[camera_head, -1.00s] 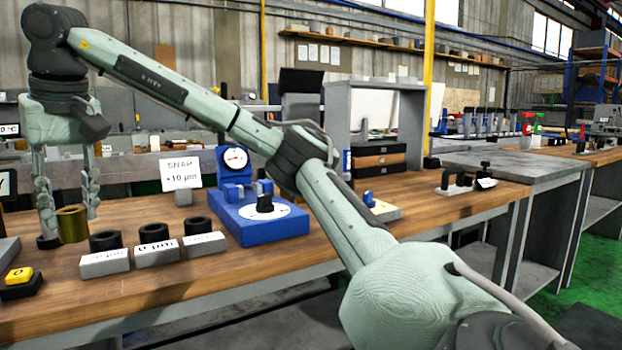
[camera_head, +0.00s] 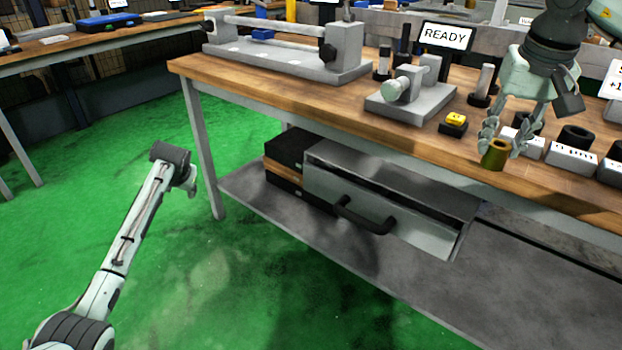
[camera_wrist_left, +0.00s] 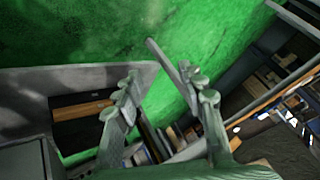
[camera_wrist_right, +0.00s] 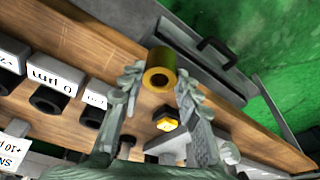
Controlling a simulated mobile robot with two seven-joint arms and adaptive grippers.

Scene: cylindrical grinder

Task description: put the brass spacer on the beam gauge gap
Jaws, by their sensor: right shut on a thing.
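The brass spacer (camera_head: 495,155) is a short hollow cylinder. My right gripper (camera_head: 505,143) is shut on it near the front edge of the wooden bench. In the right wrist view the spacer (camera_wrist_right: 158,72) sits between the fingertips, its bore showing. What seems to be the beam gauge (camera_head: 410,102) is a grey base with two upright blocks and a gap between them, left of my right gripper, beside a READY display (camera_head: 446,37). My left gripper (camera_wrist_left: 162,82) is open and empty, away from the bench over the floor; its fingers are hardly visible in the head view.
A yellow-topped button box (camera_head: 453,125) stands between the gauge and my right gripper. Dark posts (camera_head: 484,85) stand behind it. Black rings with labelled grey blocks (camera_head: 571,157) are at the right. A long grey fixture (camera_head: 288,55) fills the left end. A drawer unit (camera_head: 380,205) is below.

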